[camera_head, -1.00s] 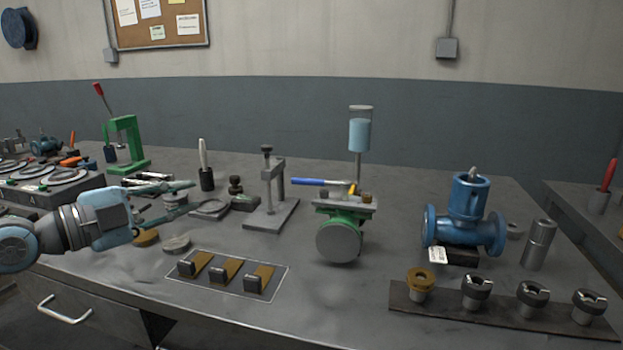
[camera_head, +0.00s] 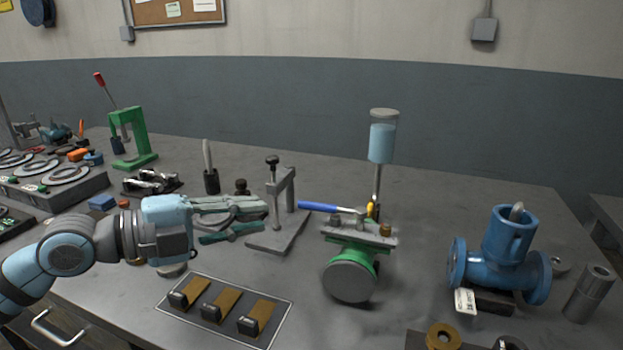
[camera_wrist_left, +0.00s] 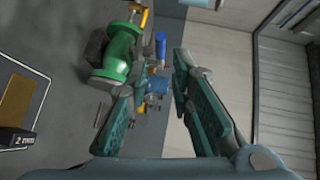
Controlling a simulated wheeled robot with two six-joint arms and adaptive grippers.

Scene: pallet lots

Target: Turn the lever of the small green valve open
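The small green valve (camera_head: 366,262) stands on the bench right of centre in the head view, its round grey flange facing forward. Its blue lever (camera_head: 318,207) sticks out to the left above the grey top plate. My right gripper is not in view.
A grey clamp stand (camera_head: 277,238) stands between my left gripper and the valve. A larger blue valve (camera_head: 500,262) stands to the right. A mat with marked blocks (camera_head: 190,318) lies in front.

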